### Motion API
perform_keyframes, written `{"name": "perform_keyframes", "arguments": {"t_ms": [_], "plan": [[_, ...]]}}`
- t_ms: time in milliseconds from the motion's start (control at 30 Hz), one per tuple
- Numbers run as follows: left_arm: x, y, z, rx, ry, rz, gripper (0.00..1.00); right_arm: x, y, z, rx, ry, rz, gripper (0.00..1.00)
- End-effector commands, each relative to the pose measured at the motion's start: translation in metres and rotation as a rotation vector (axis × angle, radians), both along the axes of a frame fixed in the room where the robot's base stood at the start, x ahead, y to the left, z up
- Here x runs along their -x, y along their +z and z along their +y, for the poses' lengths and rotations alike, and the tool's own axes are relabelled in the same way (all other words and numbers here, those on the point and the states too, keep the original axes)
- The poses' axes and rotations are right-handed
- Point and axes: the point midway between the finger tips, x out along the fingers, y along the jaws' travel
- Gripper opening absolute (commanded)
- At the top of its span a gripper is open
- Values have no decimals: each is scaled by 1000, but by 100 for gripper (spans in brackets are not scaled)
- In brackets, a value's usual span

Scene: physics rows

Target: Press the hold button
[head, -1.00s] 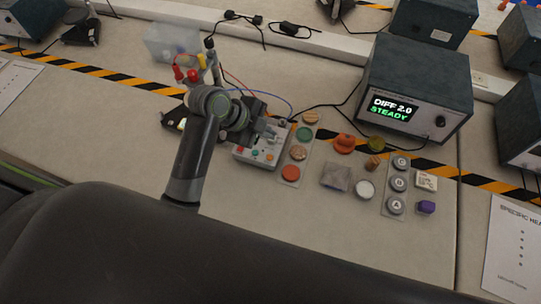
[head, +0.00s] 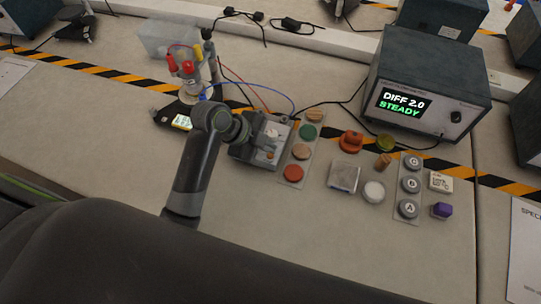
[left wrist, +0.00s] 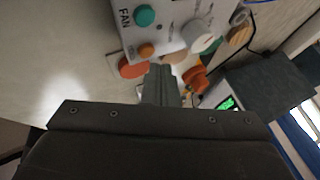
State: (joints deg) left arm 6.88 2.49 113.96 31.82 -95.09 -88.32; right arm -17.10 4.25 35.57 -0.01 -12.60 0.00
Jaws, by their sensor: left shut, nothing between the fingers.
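The grey control box (head: 268,157) sits left of the middle of the bench in the head view, partly covered by my left gripper (head: 266,148). In the left wrist view the box's panel (left wrist: 170,22) shows a teal button (left wrist: 145,15) beside the word FAN, an orange button (left wrist: 146,50) and a white knob (left wrist: 201,36). A small label beside the orange button is unreadable, so I cannot confirm which is the hold button. My left gripper (left wrist: 160,72) is shut and empty, its tips just below the orange button in the picture; contact cannot be told. My right gripper is not in view.
Right of the box stands a strip of round buttons (head: 299,157). Further right are loose small items and a grey strip of lettered buttons (head: 408,190). A display unit (head: 425,85) reads DIFF 2.0 STEADY. A stand with coloured clips (head: 190,75) is behind the arm.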

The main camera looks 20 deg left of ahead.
Motion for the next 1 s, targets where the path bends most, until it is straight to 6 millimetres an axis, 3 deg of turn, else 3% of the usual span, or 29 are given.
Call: {"name": "perform_keyframes", "arguments": {"t_ms": [1000], "plan": [[0, 1, 0, 0, 0, 0, 0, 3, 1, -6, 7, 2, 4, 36]]}}
